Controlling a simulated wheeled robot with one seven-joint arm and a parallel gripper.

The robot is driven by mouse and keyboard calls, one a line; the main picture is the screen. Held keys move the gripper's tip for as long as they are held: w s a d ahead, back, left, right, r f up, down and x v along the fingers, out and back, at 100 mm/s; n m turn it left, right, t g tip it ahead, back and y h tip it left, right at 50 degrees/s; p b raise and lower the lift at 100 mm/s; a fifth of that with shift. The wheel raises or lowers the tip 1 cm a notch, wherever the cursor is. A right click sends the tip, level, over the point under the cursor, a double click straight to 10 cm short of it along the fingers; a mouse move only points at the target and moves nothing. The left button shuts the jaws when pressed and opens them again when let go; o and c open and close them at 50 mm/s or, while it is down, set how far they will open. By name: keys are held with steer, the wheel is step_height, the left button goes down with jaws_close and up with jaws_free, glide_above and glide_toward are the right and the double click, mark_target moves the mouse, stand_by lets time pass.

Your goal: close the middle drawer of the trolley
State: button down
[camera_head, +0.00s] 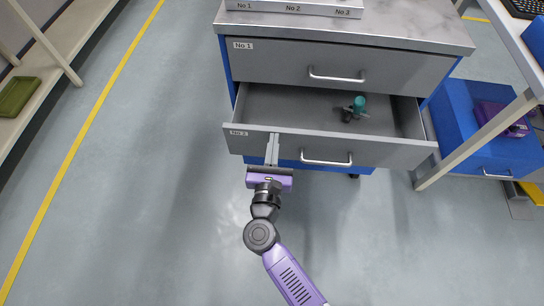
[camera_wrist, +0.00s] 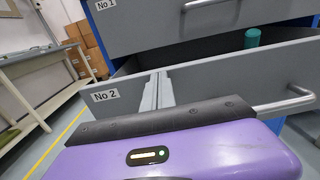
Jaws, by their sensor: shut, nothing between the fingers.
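The grey trolley's middle drawer (camera_head: 190,145) stands pulled out; its front panel carries a No 2 label, also seen in the wrist view (camera_wrist: 106,96). Its bar handle (camera_head: 327,161) is on the front panel, to the right of my gripper. My gripper (camera_head: 272,140) is shut and empty. In the wrist view its fingers (camera_wrist: 158,82) lie together against or just in front of the panel, between label and handle; I cannot tell whether they touch it. A teal-topped dark object (camera_head: 357,107) lies inside the drawer.
The top drawer (camera_head: 290,64), labelled No 1, is shut. A white labelled tray (camera_head: 293,8) is on the trolley top. A white table leg (camera_head: 478,140) and a blue cabinet (camera_head: 465,125) stand close on the right. The floor (camera_head: 150,190) on the left is clear.

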steer(key=w+b, duration=0.6)
steer(key=w, duration=1.1)
steer(key=shift+d+r+b, duration=0.15)
steer(key=shift+d+b, duration=0.2)
steer(key=shift+b, duration=0.05)
steer(key=shift+d, duration=0.1)
